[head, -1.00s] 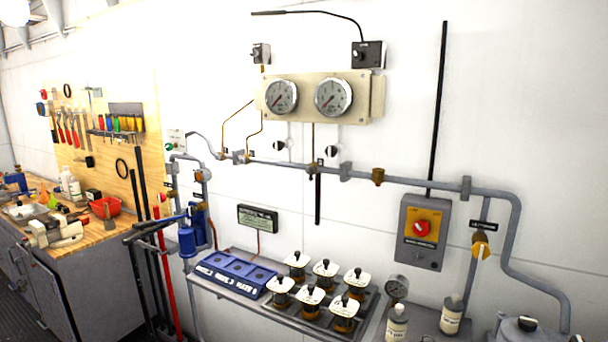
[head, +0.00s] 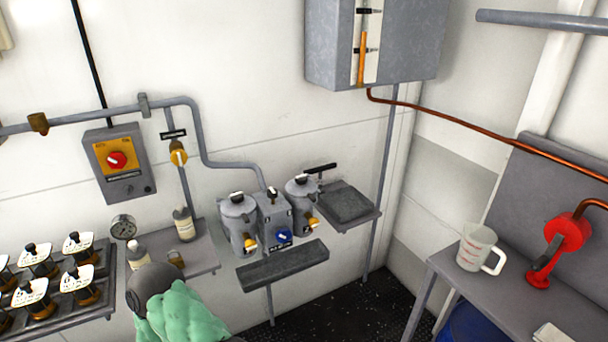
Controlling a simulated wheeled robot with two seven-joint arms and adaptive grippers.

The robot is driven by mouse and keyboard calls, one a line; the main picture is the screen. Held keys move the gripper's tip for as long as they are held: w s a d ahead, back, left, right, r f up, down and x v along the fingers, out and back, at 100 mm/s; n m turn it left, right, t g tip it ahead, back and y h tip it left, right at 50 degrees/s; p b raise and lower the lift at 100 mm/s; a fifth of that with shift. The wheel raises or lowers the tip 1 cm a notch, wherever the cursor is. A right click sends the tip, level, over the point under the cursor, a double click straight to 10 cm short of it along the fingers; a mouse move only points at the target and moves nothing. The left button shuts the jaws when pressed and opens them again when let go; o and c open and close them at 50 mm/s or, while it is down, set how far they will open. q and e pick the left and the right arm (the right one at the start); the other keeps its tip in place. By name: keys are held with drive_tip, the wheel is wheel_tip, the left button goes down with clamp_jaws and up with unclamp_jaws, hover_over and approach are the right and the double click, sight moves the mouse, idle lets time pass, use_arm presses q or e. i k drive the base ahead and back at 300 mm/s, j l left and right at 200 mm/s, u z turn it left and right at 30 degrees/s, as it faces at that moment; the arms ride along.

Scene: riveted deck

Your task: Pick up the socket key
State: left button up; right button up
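I cannot pick out a socket key for certain in the head view. A black bar-like handle (head: 320,168) shows against the white wall, just above and right of the right grey canister (head: 302,192). Whether it is a separate tool or part of a fitting, I cannot tell. Neither gripper's fingers show in the head view.
Two lidded canisters flank a grey box with a blue knob (head: 283,237), above a narrow shelf (head: 283,265). A small shelf (head: 350,203) is right of them. A measuring jug (head: 478,249) stands on the right bench near a red fitting (head: 566,232).

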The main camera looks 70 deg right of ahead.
sight(321, 190)
drive_tip(key=z, duration=2.55)
